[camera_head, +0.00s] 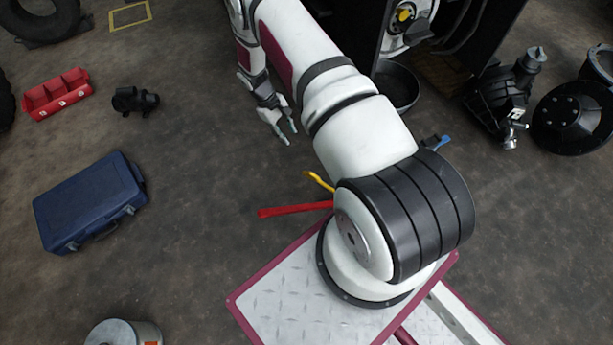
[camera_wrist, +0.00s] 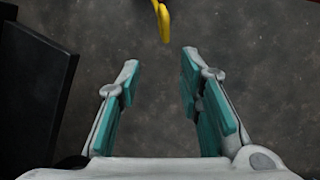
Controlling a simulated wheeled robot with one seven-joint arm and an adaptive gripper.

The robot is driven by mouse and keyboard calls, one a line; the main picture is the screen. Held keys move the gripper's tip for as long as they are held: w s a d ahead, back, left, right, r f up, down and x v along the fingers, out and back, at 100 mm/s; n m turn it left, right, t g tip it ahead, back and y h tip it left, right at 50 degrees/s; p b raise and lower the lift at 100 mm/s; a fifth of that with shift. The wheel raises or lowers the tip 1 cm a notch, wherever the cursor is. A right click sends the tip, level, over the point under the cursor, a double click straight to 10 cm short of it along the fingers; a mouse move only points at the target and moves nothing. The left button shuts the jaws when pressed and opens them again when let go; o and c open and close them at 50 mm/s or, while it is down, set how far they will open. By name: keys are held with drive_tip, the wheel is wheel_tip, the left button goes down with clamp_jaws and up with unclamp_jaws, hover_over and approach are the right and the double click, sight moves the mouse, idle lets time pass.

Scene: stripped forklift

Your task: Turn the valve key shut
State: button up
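In the head view, a small yellow part (camera_head: 404,15) sits on a pale fitting of the dark machine at the top right; it may be the valve key. My gripper (camera_head: 289,135) hangs down to the left of the machine, apart from it. In the wrist view, my gripper (camera_wrist: 160,75) is open, with two teal-padded fingers apart and only floor between them. A yellow piece (camera_wrist: 163,22) enters from the top edge, beyond the fingertips and not touched. I cannot tell whether it is the same yellow part.
A black panel (camera_wrist: 35,85) stands close at the left of the wrist view. A black bowl (camera_head: 398,88) sits below the machine. Red and yellow tools (camera_head: 292,209) lie near my base. A blue case (camera_head: 90,203) and red bin (camera_head: 58,95) are left. Open floor lies between.

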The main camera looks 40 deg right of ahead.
drive_tip(key=b, duration=0.1)
approach(307, 172)
drive_tip(key=shift+g, duration=0.3)
drive_tip(key=b+x, duration=0.1)
drive_tip(key=x, duration=0.2)
drive_tip(key=b+x, duration=0.1)
drive_tip(key=x, duration=0.3)
drive_tip(key=b+x, duration=0.1)
drive_tip(key=x, duration=0.3)
drive_tip(key=shift+w+f+b, duration=0.1)
drive_tip(key=shift+w+b, duration=0.25)
drive_tip(key=shift+c, duration=0.5)
clamp_jaws()
